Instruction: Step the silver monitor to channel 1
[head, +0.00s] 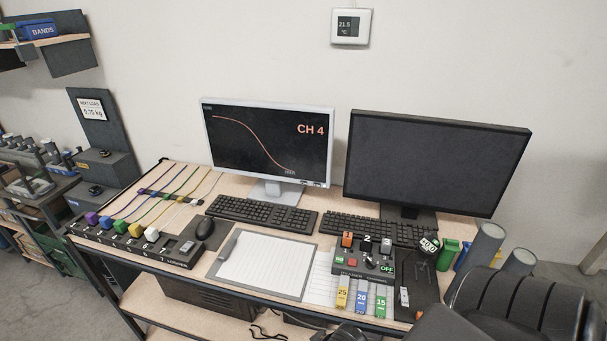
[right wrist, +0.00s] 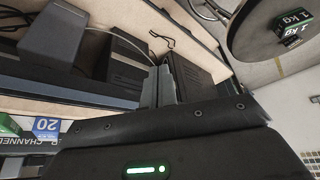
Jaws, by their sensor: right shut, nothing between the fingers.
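The silver monitor (head: 255,150) stands at the back of the desk in the head view, left of a black monitor. Its lit screen reads CH 4 in orange, beside a falling orange curve. Small dark marks, possibly buttons, sit on its lower bezel (head: 310,184) near the right corner; they are too small to read. My right gripper (right wrist: 160,85) is shut and empty in the right wrist view, with the desk's lower shelf and dark boxes behind it. It is well away from the silver monitor. My left gripper is not in view.
A black monitor (head: 435,160) with a dark screen stands to the right. Two keyboards (head: 262,214) (head: 375,229) lie before the monitors. A clipboard (head: 265,264), a mouse (head: 204,228) and a switch box (head: 363,263) occupy the front. Grey cylinders (head: 485,243) stand at right.

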